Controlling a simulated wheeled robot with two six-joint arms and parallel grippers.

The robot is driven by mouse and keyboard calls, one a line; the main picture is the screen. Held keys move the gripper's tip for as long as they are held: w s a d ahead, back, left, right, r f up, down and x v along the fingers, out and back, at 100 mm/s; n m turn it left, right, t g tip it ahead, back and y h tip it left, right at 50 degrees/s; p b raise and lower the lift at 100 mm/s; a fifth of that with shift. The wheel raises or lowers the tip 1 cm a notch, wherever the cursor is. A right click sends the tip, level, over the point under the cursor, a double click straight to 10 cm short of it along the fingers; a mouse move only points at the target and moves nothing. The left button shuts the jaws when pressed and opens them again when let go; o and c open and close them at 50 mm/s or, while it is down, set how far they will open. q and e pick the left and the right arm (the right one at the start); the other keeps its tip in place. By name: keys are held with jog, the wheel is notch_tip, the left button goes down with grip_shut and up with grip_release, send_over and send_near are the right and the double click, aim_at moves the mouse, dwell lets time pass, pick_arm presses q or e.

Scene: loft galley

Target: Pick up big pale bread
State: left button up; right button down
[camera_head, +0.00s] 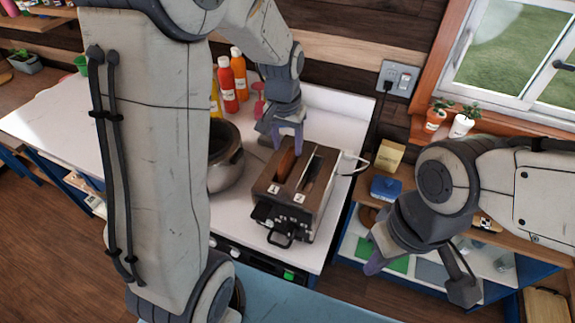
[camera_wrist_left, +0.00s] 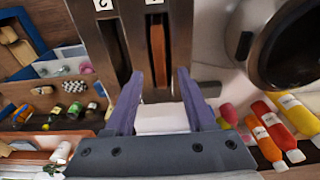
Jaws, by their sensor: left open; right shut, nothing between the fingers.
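A dark toaster (camera_head: 318,200) with two long slots stands on the white counter; it also fills the top of the left wrist view (camera_wrist_left: 122,25). A brown bread slice (camera_head: 286,166) sits upright in its left slot, and shows between the fingertips in the left wrist view (camera_wrist_left: 159,50). I see no clearly pale bread. My left gripper (camera_head: 287,143) is open and empty, pointing down over the back end of that slot, with the slice beyond its fingertips. My right gripper (camera_head: 375,263) is shut and empty, off to the right above the shelf unit.
A round metal pot (camera_head: 226,160) stands left of the toaster. Red and orange bottles (camera_head: 227,88) stand behind, near the wall. A power cable runs from the toaster to the wall outlet (camera_head: 397,78). A blue container (camera_head: 386,188) and a yellow box (camera_head: 390,154) sit to the right.

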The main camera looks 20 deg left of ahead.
aim_at(288, 155)
pick_arm(q)
jog(key=shift+w+f+p, duration=0.15)
jog(key=shift+f+p, duration=0.5)
jog(key=shift+f, duration=1.55)
jog(key=shift+f, duration=0.2)
grip_shut()
